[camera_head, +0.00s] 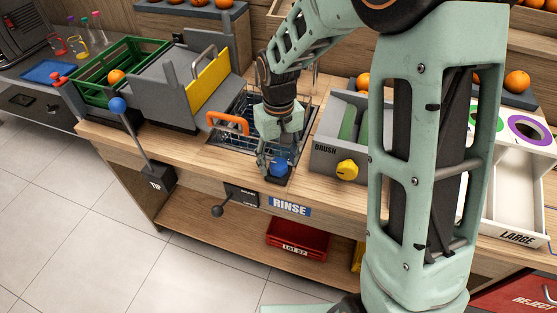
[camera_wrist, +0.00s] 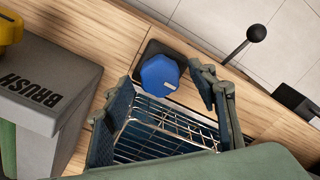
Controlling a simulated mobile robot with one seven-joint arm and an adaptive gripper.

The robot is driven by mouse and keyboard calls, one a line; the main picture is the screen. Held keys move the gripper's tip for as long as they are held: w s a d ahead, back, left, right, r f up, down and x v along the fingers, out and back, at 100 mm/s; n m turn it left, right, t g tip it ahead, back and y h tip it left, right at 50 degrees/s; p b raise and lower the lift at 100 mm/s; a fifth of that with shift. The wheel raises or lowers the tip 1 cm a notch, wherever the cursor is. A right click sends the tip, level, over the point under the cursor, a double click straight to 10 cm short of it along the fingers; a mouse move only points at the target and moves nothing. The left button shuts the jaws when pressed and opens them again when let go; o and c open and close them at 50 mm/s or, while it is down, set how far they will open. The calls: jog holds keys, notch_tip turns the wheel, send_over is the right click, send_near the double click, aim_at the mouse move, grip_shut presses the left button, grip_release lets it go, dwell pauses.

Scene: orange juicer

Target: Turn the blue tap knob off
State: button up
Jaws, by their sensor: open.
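The blue tap knob (camera_head: 279,169) sits on a dark square plate at the front edge of the wooden counter, above the RINSE label. In the wrist view the knob (camera_wrist: 162,78) is a faceted blue cap with a small pale mark near its lower edge. My gripper (camera_head: 277,160) points down over the knob with its fingers spread. In the wrist view my gripper (camera_wrist: 163,88) has one finger on each side, with the knob between and slightly beyond the tips. I cannot tell whether either finger touches it. The wire basket (camera_wrist: 160,130) of the rinse sink lies under the fingers.
A grey BRUSH box (camera_head: 325,155) with a yellow knob (camera_head: 347,169) stands right of the sink. An orange handle (camera_head: 228,122) rises at the sink's left. A black-ball lever (camera_head: 218,210) projects below the counter edge. A blue-ball lever (camera_head: 118,104) stands further left.

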aim_at(279, 163)
notch_tip(279, 163, up, 12)
jog(key=shift+f, duration=0.15)
jog(key=shift+w, duration=0.1)
dwell(0.5)
